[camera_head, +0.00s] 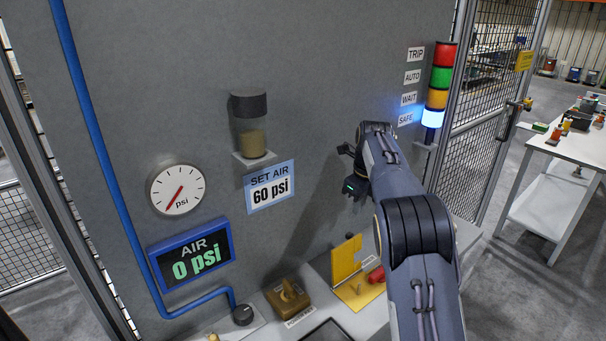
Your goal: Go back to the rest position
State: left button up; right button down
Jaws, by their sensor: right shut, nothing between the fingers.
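My right arm comes in from the lower right, and its dark right gripper (352,187) is in front of the grey panel (320,60). The gripper is shut with nothing held, above the yellow hinged cover (346,260) and partly hidden by my wrist. My left gripper is not in view. The stack light (440,85) at the right edge of the panel has its lowest segment lit blue-white, beside the SAFE label. The air display (192,255) reads 0 psi.
A round gauge (176,190), a sign (270,187) reading SET AIR 60 psi and a blue pipe (88,120) are on the panel. A black knob (243,314), a brown switch block (287,297) and a red button (376,275) sit below. A white table (560,160) stands right beyond mesh fencing.

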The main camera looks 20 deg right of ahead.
jog(key=s+a+r+n+t+y+b, duration=0.1)
jog(key=s+r+n+y, duration=0.1)
jog(key=s+n, duration=0.7)
jog(key=s+a+r+n+t+y+b, duration=0.15)
jog(key=s+n, duration=0.35)
jog(key=s, duration=0.7)
jog(key=s+a+f+n+t, duration=0.1)
jog(key=s+a+f+n, duration=0.3)
jog(key=s+n, duration=0.3)
jog(key=s+a+f+n, duration=0.5)
jog(key=s+n, duration=0.3)
jog(key=s, duration=0.3)
jog(key=shift+s+a+t+b, duration=0.3)
jog(key=shift+a+t+b, duration=0.1)
jog(key=shift+a, duration=0.25)
